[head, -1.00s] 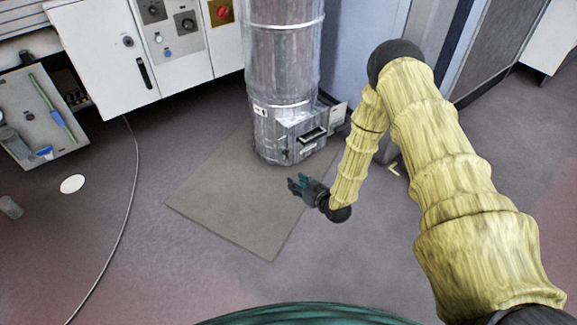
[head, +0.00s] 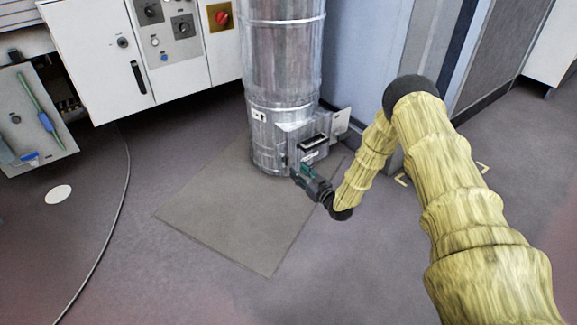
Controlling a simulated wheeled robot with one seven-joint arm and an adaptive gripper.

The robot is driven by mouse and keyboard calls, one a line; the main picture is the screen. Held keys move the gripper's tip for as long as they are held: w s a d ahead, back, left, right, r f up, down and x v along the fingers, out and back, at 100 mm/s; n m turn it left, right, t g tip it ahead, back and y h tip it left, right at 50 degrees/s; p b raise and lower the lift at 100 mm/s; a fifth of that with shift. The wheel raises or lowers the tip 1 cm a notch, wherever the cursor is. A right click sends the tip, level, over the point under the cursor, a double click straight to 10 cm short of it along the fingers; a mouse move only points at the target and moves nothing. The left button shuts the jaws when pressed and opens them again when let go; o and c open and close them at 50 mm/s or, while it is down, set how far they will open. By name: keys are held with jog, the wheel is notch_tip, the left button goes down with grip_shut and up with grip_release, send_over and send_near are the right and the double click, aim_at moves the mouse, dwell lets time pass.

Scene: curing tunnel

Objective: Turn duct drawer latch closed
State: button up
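The round metal duct (head: 283,70) stands upright on a floor mat. Near its foot is a boxy drawer housing (head: 318,136) with a dark slot or handle (head: 313,141) on its front. A small plate (head: 341,121) sticks out at its right side. The latch is too small to tell apart; a small dark part shows at the housing's left edge. My gripper (head: 301,171) is just below and in front of the housing, with its teal fingers close to the housing's lower edge. I cannot tell whether they touch it or how far apart they are.
A grey mat (head: 235,225) lies under the duct. A white control cabinet (head: 105,55) with a red knob (head: 222,17) stands at the left. An open tray (head: 32,125) holds tools. A cable (head: 122,205) runs along the floor. Open floor lies at the front left.

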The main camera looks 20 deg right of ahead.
aim_at(289, 163)
jog(key=b+x, duration=0.3)
jog(key=x, duration=0.4)
jog(key=shift+w+a+f, duration=0.1)
jog(key=shift+w+a, duration=0.05)
jog(key=shift+w, duration=0.15)
grip_shut()
